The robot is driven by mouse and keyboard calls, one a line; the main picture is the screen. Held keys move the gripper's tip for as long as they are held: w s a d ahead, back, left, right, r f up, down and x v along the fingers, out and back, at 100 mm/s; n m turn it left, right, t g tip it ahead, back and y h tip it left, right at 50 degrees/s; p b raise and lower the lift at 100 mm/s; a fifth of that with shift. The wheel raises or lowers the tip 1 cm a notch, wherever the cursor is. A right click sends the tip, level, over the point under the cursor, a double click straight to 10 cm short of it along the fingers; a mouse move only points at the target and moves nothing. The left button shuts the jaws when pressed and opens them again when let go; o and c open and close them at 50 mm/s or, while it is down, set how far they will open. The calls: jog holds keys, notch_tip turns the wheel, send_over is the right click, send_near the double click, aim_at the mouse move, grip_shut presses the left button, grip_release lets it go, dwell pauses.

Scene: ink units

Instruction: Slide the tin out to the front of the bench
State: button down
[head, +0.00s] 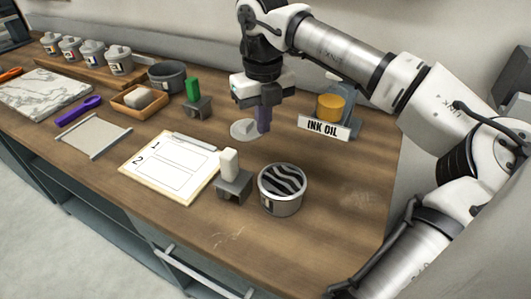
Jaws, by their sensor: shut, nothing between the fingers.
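A round grey tin (282,190) with a black-and-white striped top stands upright on the wooden bench (300,243), right of centre and fairly near the front edge. My gripper (264,130) points down over the bench behind the tin, apart from it. Its fingers are together and empty. A flat light-grey disc (241,130) lies just left of the fingertips; I cannot tell whether they touch it.
A small grey stand with a white block (229,165) is close left of the tin. A clipboard (170,170) lies farther left. An INK OIL sign (324,128) and an amber container (331,107) are behind right. The bench right of the tin is clear.

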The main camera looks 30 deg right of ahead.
aim_at(273, 169)
notch_tip(273, 169, down, 9)
jog(key=shift+s+a+r+p, duration=0.1)
jog(key=shift+s+a+p, duration=0.05)
jog(key=shift+p, duration=0.95)
jog(key=s, duration=0.1)
jog(key=s+p, duration=0.1)
jog(key=s, duration=0.1)
jog(key=shift+a+f, duration=0.1)
jog(key=shift+f, duration=0.2)
jog(key=shift+s+p, duration=0.35)
jog(key=shift+s+a+f, duration=0.1)
jog(key=shift+f, duration=0.05)
jog(key=shift+s+f+b, duration=0.1)
jog(key=shift+s+b, duration=0.1)
jog(key=shift+b, duration=0.1)
jog(key=s+b, duration=0.3)
jog(key=s, duration=0.1)
jog(key=shift+s+a, duration=0.1)
jog(key=shift+a, duration=0.1)
jog(key=shift+s+b, duration=0.25)
jog(key=shift+b, duration=0.05)
